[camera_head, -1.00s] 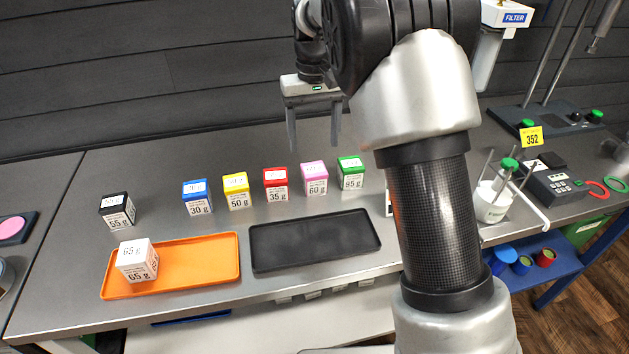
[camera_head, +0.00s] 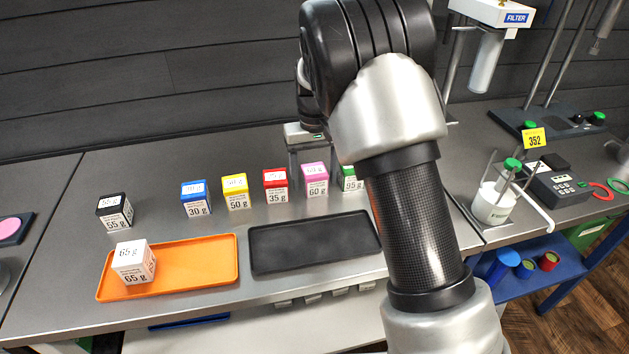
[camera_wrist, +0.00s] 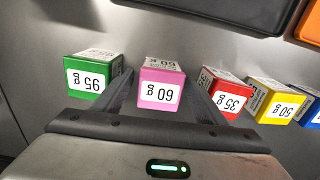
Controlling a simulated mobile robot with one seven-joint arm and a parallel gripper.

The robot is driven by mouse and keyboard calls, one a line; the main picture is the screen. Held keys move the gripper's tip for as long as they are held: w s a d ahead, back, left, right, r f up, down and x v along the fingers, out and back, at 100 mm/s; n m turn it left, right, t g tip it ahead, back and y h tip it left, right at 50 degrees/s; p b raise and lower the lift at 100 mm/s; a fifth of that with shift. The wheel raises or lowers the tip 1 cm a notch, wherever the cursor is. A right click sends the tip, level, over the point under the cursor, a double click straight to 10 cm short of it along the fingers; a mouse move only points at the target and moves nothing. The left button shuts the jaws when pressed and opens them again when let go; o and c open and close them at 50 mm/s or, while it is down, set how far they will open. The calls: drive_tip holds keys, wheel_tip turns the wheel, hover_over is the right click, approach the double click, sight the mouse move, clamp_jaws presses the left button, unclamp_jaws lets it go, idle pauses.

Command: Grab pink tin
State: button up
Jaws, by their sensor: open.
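The pink tin (camera_head: 315,180), labelled 60 g, stands upright on the grey bench in a row of tins. It also shows in the wrist view (camera_wrist: 161,84), centred between my fingers. My gripper (camera_wrist: 163,100) is open, one finger on each side of the pink tin, between it and its neighbours. In the head view my gripper (camera_head: 313,160) is low, behind and around the pink tin, partly hidden by it. I cannot tell whether the fingers touch the tin.
Close beside the pink tin stand a green 95 g tin (camera_wrist: 94,76) and a red 35 g tin (camera_wrist: 224,90). Yellow (camera_head: 236,190), blue (camera_head: 195,197) and black (camera_head: 115,210) tins stand further left. A black tray (camera_head: 315,243) and an orange tray (camera_head: 215,262) holding a white tin (camera_head: 133,262) lie in front.

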drive_tip(key=shift+c, duration=0.2)
drive_tip(key=c, duration=1.2)
drive_tip(key=shift+o, duration=0.2)
drive_tip(key=shift+r, duration=0.1)
